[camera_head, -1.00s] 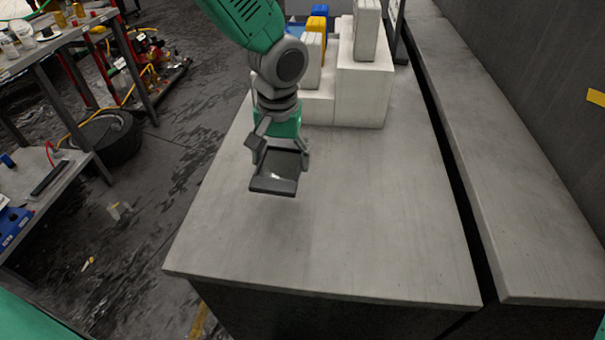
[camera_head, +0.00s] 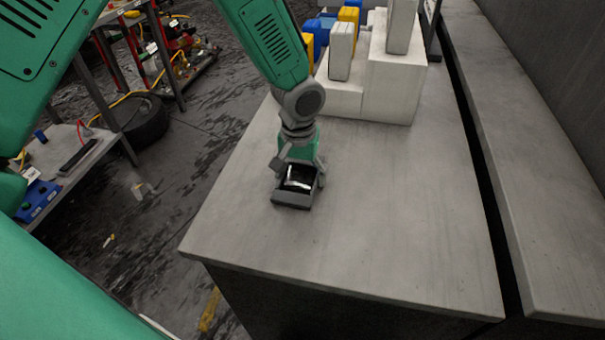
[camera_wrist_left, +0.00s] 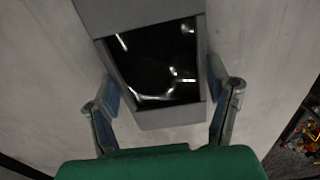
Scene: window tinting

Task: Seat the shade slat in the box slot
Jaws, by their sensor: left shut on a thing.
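A grey box (camera_head: 291,202) is at my left gripper (camera_head: 300,177), over the left half of the worktop. In the left wrist view the box (camera_wrist_left: 170,118) lies between the fingers, one at each side, and my left gripper (camera_wrist_left: 165,95) is shut on it. A dark glossy surface with bright reflections shows inside its grey rim. I cannot tell whether this surface is the shade slat, and no separate slat stands out. Whether the box touches the worktop is unclear. My right gripper is not in view.
The grey worktop (camera_head: 400,225) is clear in front and to the right. White stepped blocks (camera_head: 393,92) with upright white, yellow and blue pieces stand behind the gripper. A dark gap separates the worktop from a grey ledge (camera_head: 535,200). A cluttered floor lies left.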

